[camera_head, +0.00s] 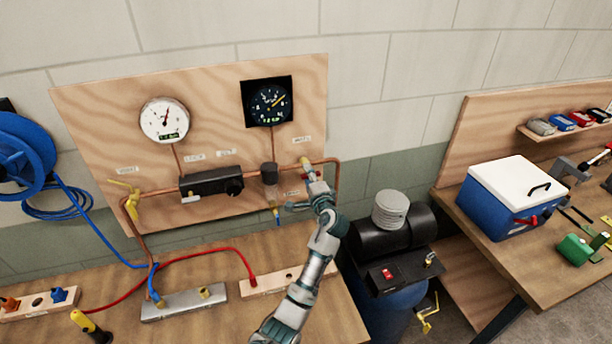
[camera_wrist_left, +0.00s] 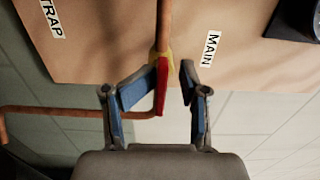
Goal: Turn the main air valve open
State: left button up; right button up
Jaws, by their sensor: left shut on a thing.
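The main air valve sits on the copper pipe at the right side of the plywood panel, under the label MAIN. Its yellow body (camera_head: 305,162) shows just above my left gripper (camera_head: 313,180) in the head view. In the left wrist view its red handle (camera_wrist_left: 161,86) lies along the pipe, between the blue-padded fingers of my left gripper (camera_wrist_left: 160,84). The gripper is shut on this handle, and the left finger looks close against it. My gripper and wrist hide part of the valve in the head view. My right gripper is not in view.
The panel (camera_head: 100,100) carries a white gauge (camera_head: 164,120), a black gauge (camera_head: 268,102), a black regulator (camera_head: 211,183) and another yellow valve (camera_head: 131,203). A compressor (camera_head: 390,230) stands right of my arm. A blue hose reel (camera_head: 22,150) hangs at left.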

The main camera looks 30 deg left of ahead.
pick_arm(q)
jog(key=shift+d+r, duration=0.3)
jog(key=shift+d, duration=0.2)
jog(key=shift+a+f, duration=0.15)
jog(key=shift+f, duration=0.1)
jog(key=v, duration=1.1)
jog(key=shift+s+d, duration=0.25)
jog(key=shift+d, duration=0.05)
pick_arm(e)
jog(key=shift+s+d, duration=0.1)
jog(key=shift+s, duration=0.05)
pick_arm(q)
jog(key=shift+d+f, duration=0.1)
jog(key=shift+f, duration=0.05)
